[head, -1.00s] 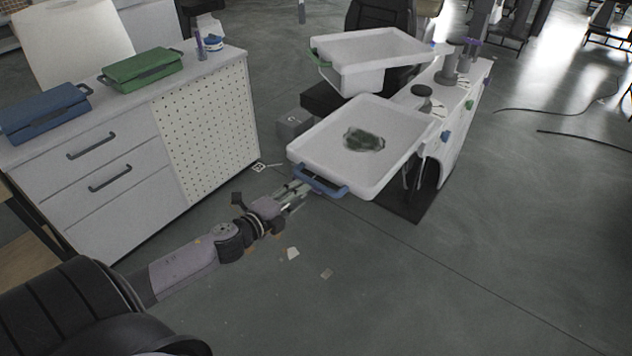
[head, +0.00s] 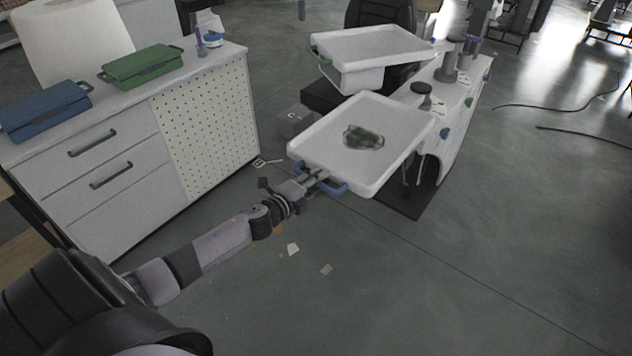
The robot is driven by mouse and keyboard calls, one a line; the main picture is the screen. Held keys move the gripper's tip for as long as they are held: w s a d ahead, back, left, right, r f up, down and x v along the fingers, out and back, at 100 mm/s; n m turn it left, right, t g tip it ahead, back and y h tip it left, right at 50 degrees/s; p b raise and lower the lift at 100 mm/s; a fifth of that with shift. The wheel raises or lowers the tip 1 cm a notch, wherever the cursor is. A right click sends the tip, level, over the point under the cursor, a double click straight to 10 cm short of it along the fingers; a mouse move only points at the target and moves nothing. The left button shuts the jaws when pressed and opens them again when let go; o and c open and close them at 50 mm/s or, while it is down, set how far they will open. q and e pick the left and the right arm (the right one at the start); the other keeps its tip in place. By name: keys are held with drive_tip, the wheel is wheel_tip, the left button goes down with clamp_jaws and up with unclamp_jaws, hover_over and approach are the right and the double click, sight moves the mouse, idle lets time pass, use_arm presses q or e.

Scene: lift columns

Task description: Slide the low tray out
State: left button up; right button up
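The low tray (head: 338,155) is white and shallow with a blue handle (head: 332,187) on its near side, in the middle of the head view. A dark green translucent lump (head: 363,137) lies in it. My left gripper (head: 317,178) reaches in from the lower left, and its fingertips are at the blue handle. Fingers and handle overlap, so I cannot tell whether the fingers are closed on it. My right gripper is not in view.
A higher white tray (head: 372,46) with a green handle (head: 319,56) sits behind. Both trays adjoin a white unit (head: 455,122) with dark posts. A drawer cabinet (head: 110,150) at left carries a blue case (head: 45,108) and a green case (head: 142,65). The right floor holds cables.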

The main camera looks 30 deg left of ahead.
use_arm(q)
clamp_jaws()
idle(0.6)
